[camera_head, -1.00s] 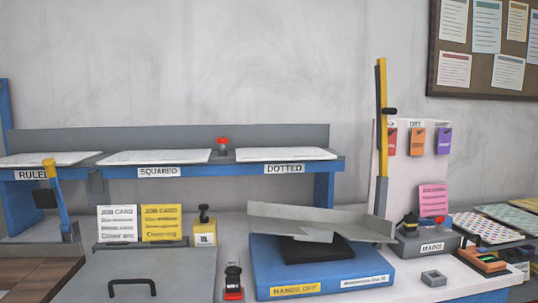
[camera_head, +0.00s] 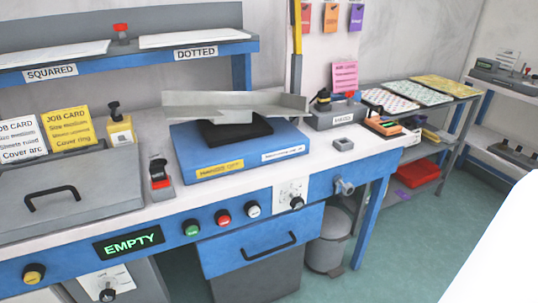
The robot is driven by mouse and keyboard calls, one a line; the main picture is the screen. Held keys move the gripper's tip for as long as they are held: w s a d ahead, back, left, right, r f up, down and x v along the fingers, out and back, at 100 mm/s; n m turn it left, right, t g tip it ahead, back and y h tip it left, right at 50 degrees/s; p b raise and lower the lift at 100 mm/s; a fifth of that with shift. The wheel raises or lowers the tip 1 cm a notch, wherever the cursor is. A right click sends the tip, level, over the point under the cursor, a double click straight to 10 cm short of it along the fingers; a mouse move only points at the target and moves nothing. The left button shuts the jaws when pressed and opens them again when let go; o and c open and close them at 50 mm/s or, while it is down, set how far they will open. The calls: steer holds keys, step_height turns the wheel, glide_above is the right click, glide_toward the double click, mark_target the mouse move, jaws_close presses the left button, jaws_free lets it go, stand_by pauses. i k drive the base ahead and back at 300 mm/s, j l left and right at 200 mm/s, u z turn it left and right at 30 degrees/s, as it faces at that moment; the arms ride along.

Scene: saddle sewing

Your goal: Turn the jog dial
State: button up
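Two dials could be the jog dial, and I cannot read their labels. One is a black knob (camera_head: 297,202) on a white marked plate, on the bench front to the right of the round buttons. The other is a black knob (camera_head: 107,295) on a white plate low at the left, below the EMPTY display. My gripper is not in view. A plain white shape at the lower right edge may be part of my arm.
Green (camera_head: 191,228), red (camera_head: 223,217) and white (camera_head: 253,209) buttons line the bench front. A drawer (camera_head: 262,247) hangs below them. A grey crank (camera_head: 344,186) juts out right of the dial plate. A grey bin (camera_head: 327,247) stands under the bench. Floor at right is clear.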

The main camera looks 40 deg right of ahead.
mark_target(298, 203)
steer(key=z, duration=1.2)
steer(key=l+z, duration=0.35)
steer(key=k+l, duration=0.05)
